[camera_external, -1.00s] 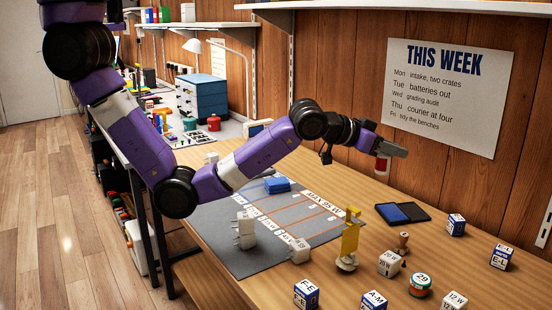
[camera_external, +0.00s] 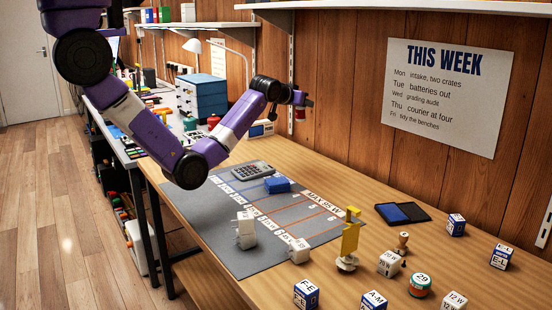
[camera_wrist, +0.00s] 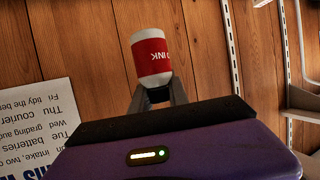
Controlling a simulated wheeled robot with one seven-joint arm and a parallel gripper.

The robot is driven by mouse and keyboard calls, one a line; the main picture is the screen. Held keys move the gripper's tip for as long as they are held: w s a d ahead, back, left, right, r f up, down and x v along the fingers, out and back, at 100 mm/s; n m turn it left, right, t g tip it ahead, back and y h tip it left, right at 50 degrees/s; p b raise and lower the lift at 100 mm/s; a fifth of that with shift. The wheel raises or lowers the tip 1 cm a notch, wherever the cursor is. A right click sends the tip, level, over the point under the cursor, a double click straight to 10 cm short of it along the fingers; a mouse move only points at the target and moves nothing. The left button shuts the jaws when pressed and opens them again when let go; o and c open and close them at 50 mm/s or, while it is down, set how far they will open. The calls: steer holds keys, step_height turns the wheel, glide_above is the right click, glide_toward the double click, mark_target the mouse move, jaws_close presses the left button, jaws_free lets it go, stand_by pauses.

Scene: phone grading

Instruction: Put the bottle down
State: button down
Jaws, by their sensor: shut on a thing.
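The bottle (camera_wrist: 149,55) is white with a red band that reads "INK". In the wrist view it sits between the fingers of my gripper (camera_wrist: 158,92), which is shut on it, with the wooden wall behind. In the external view my gripper (camera_external: 302,99) is at the far end of the bench, well above its top and near the wall. The bottle (camera_external: 301,114) shows there only as a small red and white patch, and its base is clear of the bench.
The grey mat (camera_external: 222,254) holds a calculator (camera_external: 250,170), a blue block (camera_external: 277,185) and white plugs (camera_external: 245,229). A yellow stand (camera_external: 349,243), an ink pad (camera_external: 402,213) and labelled cubes (camera_external: 306,294) occupy the near right. Bare wood (camera_external: 340,180) lies along the wall.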

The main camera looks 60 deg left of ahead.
steer(key=s+a+n+g+y, duration=0.15)
steer(key=s+a, duration=0.25)
steer(key=a, duration=0.9)
steer(key=s+a+n+g+y, duration=0.1)
steer(key=s+a+n+y, duration=0.3)
steer(key=a, duration=1)
steer(key=shift+m+h, duration=0.45)
steer(key=shift+m, duration=0.3)
steer(key=shift+s+d+f+b, duration=0.15)
steer(key=shift+f+b, duration=0.1)
steer(key=shift+f, duration=4.95)
steer(key=shift+s+f+b, duration=0.1)
steer(key=shift+f+b, duration=0.1)
steer(key=shift+f, duration=4.95)
steer(key=shift+f, duration=0.15)
steer(key=c, duration=1.3)
jaws_free()
